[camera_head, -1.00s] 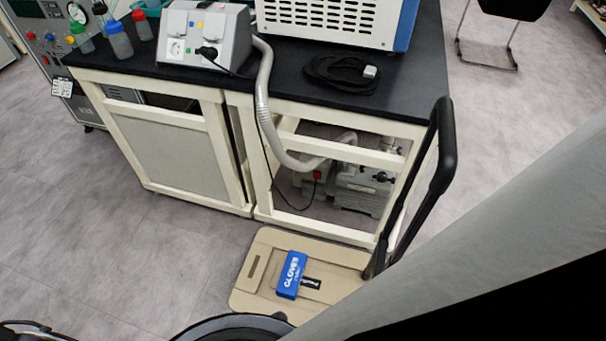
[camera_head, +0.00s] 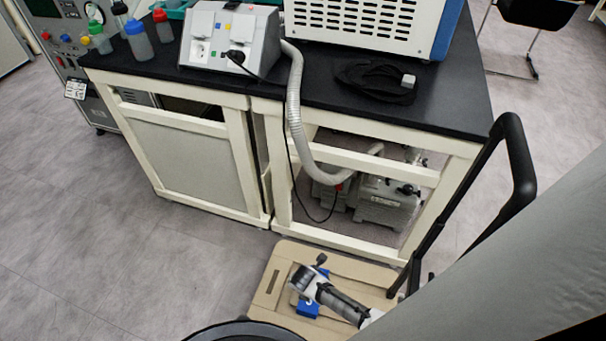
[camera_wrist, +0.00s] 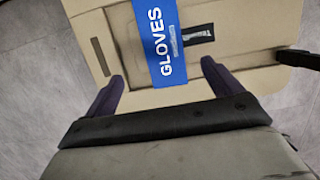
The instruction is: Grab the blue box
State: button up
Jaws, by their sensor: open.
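The blue box (camera_wrist: 160,45), lettered "GLOVES" in white, lies on the beige platform of a cart (camera_head: 262,297). In the head view my arm covers most of the box, and only blue parts (camera_head: 307,309) show beside it. My gripper (camera_wrist: 160,82) is open in the wrist view. Its two dark fingers point toward the box, one on each side of the box's near end, with gaps between. Nothing is held. In the head view my gripper (camera_head: 308,276) is over the box; whether it touches the box cannot be told.
The cart's black handle (camera_head: 515,170) rises at the right of the platform. A white-framed bench with a black top (camera_head: 330,100) stands behind the cart, with pumps (camera_head: 385,200) under it. Grey floor (camera_head: 130,270) is free at the left.

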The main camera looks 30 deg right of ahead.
jog(key=x, duration=0.3)
jog(key=b+x, duration=0.1)
jog(key=x, duration=0.4)
jog(key=shift+w+d+f+b, duration=0.1)
jog(key=shift+d+f+b, duration=0.2)
jog(key=shift+d, duration=0.15)
jog(key=shift+b+x, duration=0.65)
jog(key=shift+x, duration=1.9)
jog(key=c, duration=1.1)
